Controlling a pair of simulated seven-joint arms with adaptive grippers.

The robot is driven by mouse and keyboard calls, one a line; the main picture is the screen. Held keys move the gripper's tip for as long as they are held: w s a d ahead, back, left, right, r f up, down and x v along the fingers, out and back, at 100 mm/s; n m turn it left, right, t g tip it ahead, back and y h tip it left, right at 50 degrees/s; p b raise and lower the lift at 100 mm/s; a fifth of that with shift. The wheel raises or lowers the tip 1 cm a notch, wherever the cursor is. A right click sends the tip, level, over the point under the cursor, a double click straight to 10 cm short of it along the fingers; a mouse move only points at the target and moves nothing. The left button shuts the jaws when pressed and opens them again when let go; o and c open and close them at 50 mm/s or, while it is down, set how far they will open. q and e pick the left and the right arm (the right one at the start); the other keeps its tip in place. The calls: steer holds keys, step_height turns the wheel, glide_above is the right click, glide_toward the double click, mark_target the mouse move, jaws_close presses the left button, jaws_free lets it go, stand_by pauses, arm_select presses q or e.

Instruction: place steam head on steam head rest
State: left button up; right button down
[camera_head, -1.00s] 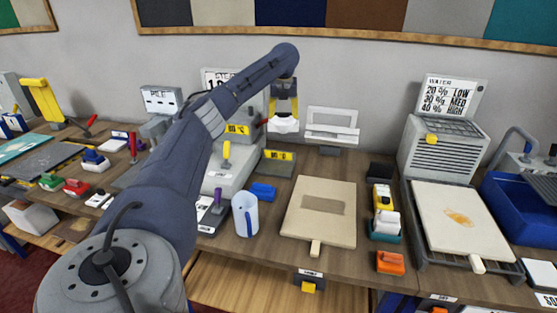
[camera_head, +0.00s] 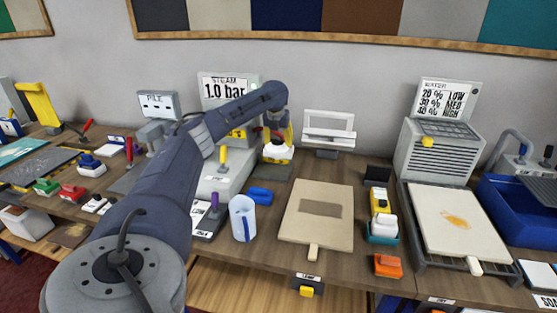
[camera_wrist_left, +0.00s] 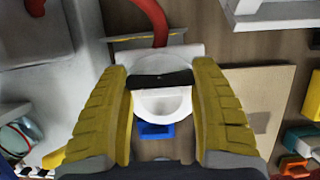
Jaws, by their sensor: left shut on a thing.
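My left gripper (camera_head: 279,135) comes down from the upper middle, its yellow fingers pointing downward. It is shut on the white steam head (camera_head: 278,154), which also shows between the fingers in the left wrist view (camera_wrist_left: 165,103) with a black band across it. A red hose (camera_wrist_left: 152,18) leads away from it. The dark grey steam head rest (camera_head: 277,171) lies directly below the steam head, partly covered by it. I cannot tell whether the two touch. My right gripper is not in view.
The steam unit (camera_head: 222,183) stands just left of the rest. A white stand (camera_head: 329,130) is behind to the right.

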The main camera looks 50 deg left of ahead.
arm_select(q)
steer(key=shift+f, duration=4.4)
steer(key=o, duration=1.5)
steer(key=shift+o, duration=0.2)
steer(key=v, duration=1.2)
